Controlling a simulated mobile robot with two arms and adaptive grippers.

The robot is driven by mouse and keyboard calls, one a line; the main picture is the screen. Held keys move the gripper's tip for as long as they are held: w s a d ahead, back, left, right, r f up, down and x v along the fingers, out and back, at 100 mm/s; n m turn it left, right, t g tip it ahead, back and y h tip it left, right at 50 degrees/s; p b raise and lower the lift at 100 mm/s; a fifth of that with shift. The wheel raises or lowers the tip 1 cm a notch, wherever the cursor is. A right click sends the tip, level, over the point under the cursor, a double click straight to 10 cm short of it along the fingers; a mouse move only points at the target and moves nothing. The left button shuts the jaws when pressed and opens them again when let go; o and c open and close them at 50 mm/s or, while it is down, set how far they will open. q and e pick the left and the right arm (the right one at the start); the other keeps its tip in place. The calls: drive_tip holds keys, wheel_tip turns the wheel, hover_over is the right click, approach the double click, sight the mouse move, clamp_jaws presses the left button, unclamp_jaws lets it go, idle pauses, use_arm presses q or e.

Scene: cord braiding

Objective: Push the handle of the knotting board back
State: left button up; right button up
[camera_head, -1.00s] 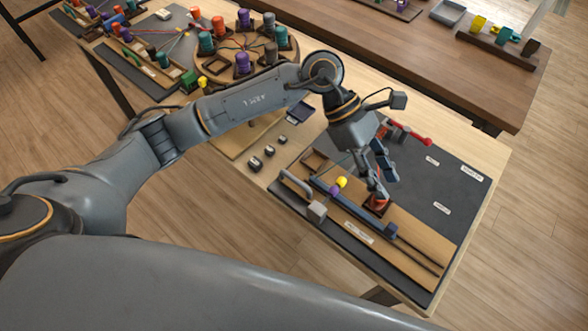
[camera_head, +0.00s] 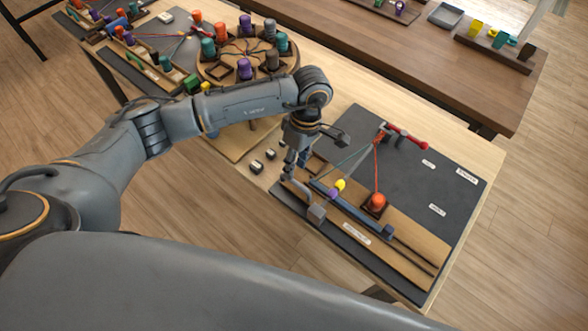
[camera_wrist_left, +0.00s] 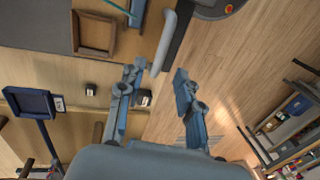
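The knotting board (camera_head: 421,249) is a wooden strip with dark grooves, lying on a dark mat. Its pale grey handle (camera_head: 303,191) is a bar at the left end, joined to a grey block (camera_head: 316,213). My left gripper (camera_head: 290,172) hangs at the handle's far left end and partly hides it. In the left wrist view the gripper (camera_wrist_left: 158,74) has its two fingers apart, and the handle (camera_wrist_left: 166,38) ends between and beyond the fingertips. I cannot tell whether they touch. My right gripper is in neither view.
A round board (camera_head: 219,76) with several spools is behind my arm.

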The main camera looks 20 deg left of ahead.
sight(293, 180)
use_arm(q)
drive_tip(key=shift+s+a+f+p, duration=0.1)
drive_tip(key=shift+s+f+p, duration=0.1)
drive_tip(key=shift+f, duration=0.85)
drive_tip(key=shift+s+f+p, duration=0.2)
drive_tip(key=shift+f, duration=0.85)
drive_tip(key=shift+c, duration=0.4)
clamp_jaws()
